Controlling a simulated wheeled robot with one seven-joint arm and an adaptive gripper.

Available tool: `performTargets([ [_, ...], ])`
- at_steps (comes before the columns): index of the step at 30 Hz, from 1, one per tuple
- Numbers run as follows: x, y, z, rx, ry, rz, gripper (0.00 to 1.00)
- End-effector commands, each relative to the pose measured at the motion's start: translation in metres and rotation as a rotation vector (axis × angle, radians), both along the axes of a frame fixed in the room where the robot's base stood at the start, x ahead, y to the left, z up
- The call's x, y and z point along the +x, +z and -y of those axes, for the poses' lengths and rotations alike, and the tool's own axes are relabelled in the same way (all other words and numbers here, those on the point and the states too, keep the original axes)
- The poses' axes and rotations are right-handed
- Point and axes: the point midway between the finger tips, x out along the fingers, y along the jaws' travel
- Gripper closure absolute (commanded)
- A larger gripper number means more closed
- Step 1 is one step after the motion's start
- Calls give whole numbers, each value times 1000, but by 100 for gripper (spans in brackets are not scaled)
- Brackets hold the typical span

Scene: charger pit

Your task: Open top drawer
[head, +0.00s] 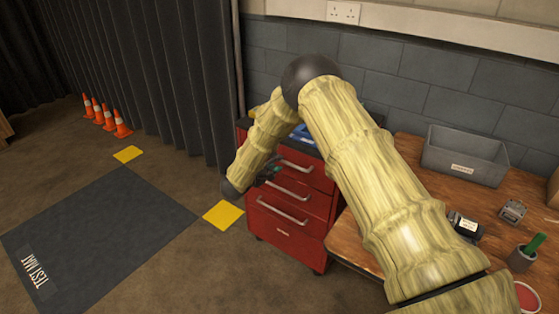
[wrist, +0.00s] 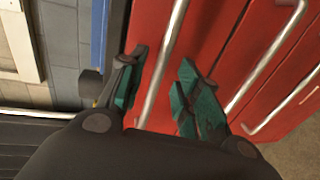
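A red drawer cabinet (head: 292,225) stands beside the wooden table, with silver bar handles on its drawers. The top drawer's handle (head: 297,166) is partly hidden by my arm and gripper; the drawer looks shut. My gripper (head: 268,173) is at the cabinet's upper front, small and partly hidden in the head view. In the wrist view my gripper (wrist: 161,84) is open, with green-padded fingers apart. The top handle (wrist: 165,62) runs between the fingers, one on each side. I cannot tell whether either finger touches it. Lower handles (wrist: 272,56) show to the right.
The wooden table (head: 408,150) on the right holds a grey bin (head: 466,156), a green-handled item in a cup (head: 524,255) and small devices. A dark test mat (head: 95,235), yellow floor squares (head: 224,214) and orange cones (head: 121,124) lie left. Floor before the cabinet is clear.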

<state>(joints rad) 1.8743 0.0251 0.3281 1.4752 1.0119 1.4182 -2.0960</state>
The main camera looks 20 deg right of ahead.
Motion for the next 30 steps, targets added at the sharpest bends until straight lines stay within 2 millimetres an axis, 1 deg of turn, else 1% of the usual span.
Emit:
performTargets([
  [1, 4, -2, 7, 1, -2, 0, 67],
  [3, 10, -3, 13, 0, -1, 1, 67],
  [9, 20, -7, 26, 0, 0, 0, 67],
  [20, 22, -8, 29, 0, 1, 0, 67],
  [21, 22, -8, 29, 0, 1, 0, 70],
  [23, 22, -7, 29, 0, 1, 0, 81],
  [24, 22, -7, 29, 0, 1, 0, 88],
  [26, 22, -7, 29, 0, 1, 0, 99],
  [30, 22, -8, 29, 0, 1, 0, 100],
])
